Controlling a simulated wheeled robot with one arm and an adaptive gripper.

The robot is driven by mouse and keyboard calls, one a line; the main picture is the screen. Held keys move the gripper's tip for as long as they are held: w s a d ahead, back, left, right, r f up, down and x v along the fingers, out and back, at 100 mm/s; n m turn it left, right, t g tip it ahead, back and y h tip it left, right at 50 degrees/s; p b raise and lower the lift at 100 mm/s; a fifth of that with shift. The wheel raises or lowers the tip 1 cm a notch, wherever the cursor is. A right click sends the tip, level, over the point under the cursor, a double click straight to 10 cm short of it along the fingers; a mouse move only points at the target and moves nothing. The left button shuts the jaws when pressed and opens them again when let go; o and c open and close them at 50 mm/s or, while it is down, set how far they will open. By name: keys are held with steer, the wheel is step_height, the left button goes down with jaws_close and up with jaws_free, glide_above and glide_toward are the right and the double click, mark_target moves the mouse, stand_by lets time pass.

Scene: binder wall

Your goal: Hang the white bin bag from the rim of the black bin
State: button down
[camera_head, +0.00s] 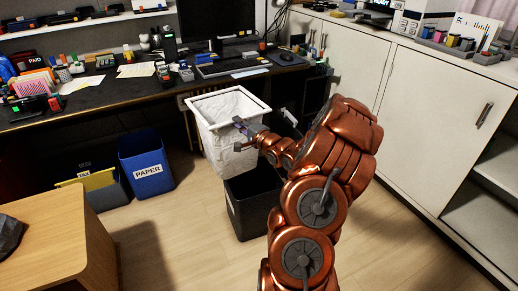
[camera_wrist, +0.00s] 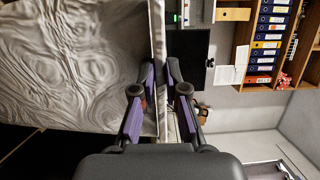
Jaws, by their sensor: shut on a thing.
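The white bin bag (camera_head: 228,148) hangs open and upright in the head view, with a stiff-looking square rim at its top. Its wrinkled side fills the left of the wrist view (camera_wrist: 70,70). The black bin (camera_head: 252,207) stands on the floor below the bag. The bag's lower end overlaps the bin's top in the picture; I cannot tell whether it is inside. My arm hides part of the bin's right side.
A blue paper bin (camera_head: 146,178) and a dark bin with a yellow item (camera_head: 98,182) stand to the left. The cluttered desk (camera_head: 110,92) is behind. White cabinets (camera_head: 440,125) stand right, and a wooden cabinet (camera_head: 70,235) is at front left. Floor between is clear.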

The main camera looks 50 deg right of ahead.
steer(key=s+d+f+m+h+b, duration=0.2)
steer(key=s+d+f+h+b, duration=0.1)
steer(key=d+f, duration=0.3)
steer(key=shift+s+d+f+b, duration=0.15)
steer(key=shift+s+f+b, duration=0.2)
steer(key=shift+b, duration=0.45)
steer(key=shift+s+r+p, duration=0.1)
steer(key=shift+r+p, duration=0.05)
steer(key=shift+p, duration=0.35)
steer(key=shift+f, duration=1.9)
steer(key=shift+f+p, duration=0.1)
steer(key=shift+p, duration=0.8)
steer(key=shift+f, duration=0.1)
